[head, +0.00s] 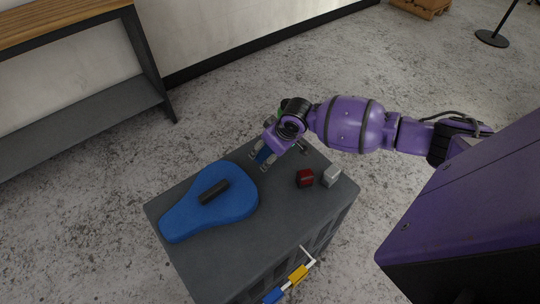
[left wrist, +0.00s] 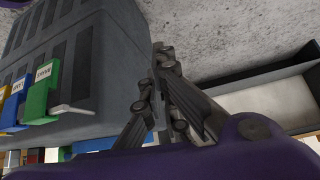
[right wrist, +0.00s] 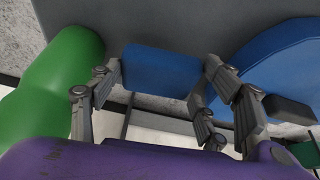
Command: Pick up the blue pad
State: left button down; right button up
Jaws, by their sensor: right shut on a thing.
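The blue pad (right wrist: 160,70) is a small blue block between the fingers of my right gripper (right wrist: 158,85) in the right wrist view. In the head view, my right gripper (head: 265,157) is low over the top of a grey box (head: 180,205), with a bit of blue showing between its fingers. It is shut on the pad; whether the pad touches the box top is hard to tell. My left gripper (left wrist: 165,85) shows only in the left wrist view, beside the box's side, its fingers close together and empty.
A large blue paddle-shaped piece (head: 235,203) with a black bar lies left of my right gripper. A red cube (head: 305,178) and a light grey cube (head: 331,176) stand right. A green rounded thing (right wrist: 50,80) is beside the right fingers. A bench (head: 75,125) stands left.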

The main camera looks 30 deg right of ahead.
jog(key=s+r+p, duration=0.2)
jog(key=s+r, duration=0.7)
jog(key=s, duration=0.5)
jog(key=shift+a+r, duration=0.35)
jog(key=shift+a, duration=0.05)
